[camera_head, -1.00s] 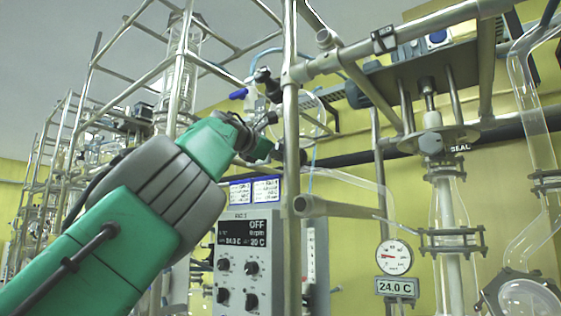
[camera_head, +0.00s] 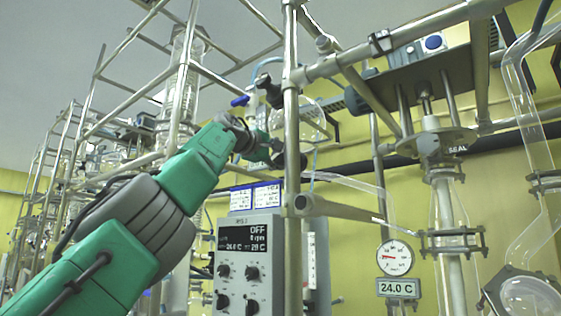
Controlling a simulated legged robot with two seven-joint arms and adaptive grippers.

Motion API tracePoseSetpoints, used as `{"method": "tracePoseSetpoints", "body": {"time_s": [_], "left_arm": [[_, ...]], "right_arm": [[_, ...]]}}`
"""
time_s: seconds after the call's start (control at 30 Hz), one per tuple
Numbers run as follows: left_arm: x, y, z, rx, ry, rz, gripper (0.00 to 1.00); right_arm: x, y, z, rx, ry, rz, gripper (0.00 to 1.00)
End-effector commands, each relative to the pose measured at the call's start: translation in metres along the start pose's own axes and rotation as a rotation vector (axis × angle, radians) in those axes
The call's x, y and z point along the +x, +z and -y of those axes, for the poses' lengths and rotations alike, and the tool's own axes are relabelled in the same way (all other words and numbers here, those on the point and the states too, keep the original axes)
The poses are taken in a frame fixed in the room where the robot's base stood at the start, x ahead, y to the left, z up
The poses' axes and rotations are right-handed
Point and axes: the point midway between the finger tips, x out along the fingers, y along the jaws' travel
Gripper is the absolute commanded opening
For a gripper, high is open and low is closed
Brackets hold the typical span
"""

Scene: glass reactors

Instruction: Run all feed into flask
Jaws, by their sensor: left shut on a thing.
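A clear round glass vessel (camera_head: 308,122), likely the feed vessel, hangs behind the upright metal post. A blue-handled valve (camera_head: 240,101) sits at its upper left. My left gripper (camera_head: 272,152) is below it, close to the post, shut on a small dark fitting; its fingertips are partly hidden, so the exact grip is unclear. A thin glass tube (camera_head: 345,180) runs from behind the post down to the right, to the glass column (camera_head: 445,205). The round flask (camera_head: 525,298) shows only in part at the lower right. My right gripper is not in view.
The metal post (camera_head: 291,110) and the horizontal pipes (camera_head: 340,62) crowd the gripper. A control box (camera_head: 247,262) reading OFF stands below it. A dial gauge (camera_head: 395,258) and a 24.0 C display (camera_head: 397,288) hang right. Framework with glassware fills the left.

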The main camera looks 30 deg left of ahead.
Motion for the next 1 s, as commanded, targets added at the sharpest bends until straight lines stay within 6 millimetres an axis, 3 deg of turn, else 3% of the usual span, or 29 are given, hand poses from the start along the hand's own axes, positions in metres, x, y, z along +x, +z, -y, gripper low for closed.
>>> {"method": "tracePoseSetpoints", "body": {"time_s": [0.03, 0.5, 1.0], "left_arm": [[0.0030, 0.0006, 0.0067, 0.042, -0.013, 0.004, 0.12], [0.0035, 0.0007, 0.0061, 0.330, -0.013, 0.006, 0.12], [0.0037, 0.0004, 0.0061, 0.386, -0.013, 0.005, 0.12]], "right_arm": [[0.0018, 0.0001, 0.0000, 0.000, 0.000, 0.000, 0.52], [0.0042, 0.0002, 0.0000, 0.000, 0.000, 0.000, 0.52], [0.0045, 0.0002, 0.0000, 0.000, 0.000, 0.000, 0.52]]}}
